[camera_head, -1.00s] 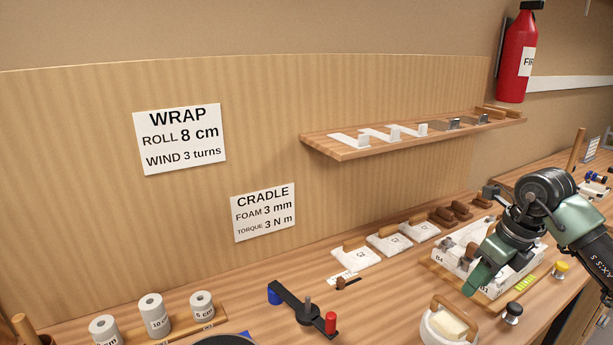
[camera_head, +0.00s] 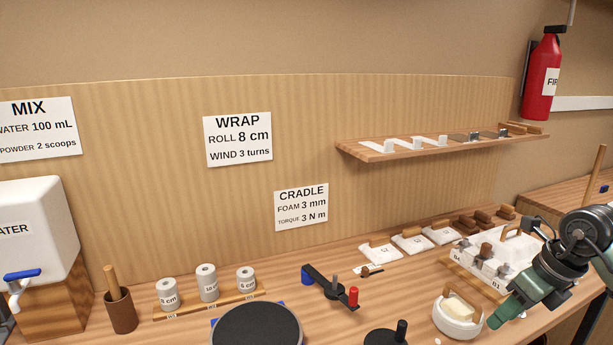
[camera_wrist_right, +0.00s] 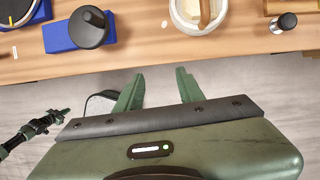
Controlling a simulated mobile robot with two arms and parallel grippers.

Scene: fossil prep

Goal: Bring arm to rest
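My right arm enters the camera_head view at the lower right. Its green gripper (camera_head: 500,316) is just right of a round white bowl (camera_head: 458,323) with a pale block and a wooden handle. In the right wrist view the gripper (camera_wrist_right: 160,88) has its two green fingers apart with nothing between them. The grey floor shows below it, and the bench front edge lies beyond the fingertips. A dark and green arm, likely my left, shows small at the left of the wrist view (camera_wrist_right: 42,124); its finger state is unclear.
A white tray block (camera_head: 472,262) marked B4 and B1 stands behind the right arm. A dark round knob (camera_head: 388,338) and a red-and-blue-ended bar tool (camera_head: 330,287) lie farther left. Bandage rolls (camera_head: 207,284) stand on a wooden rack. The floor before the bench (camera_wrist_right: 240,85) looks clear.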

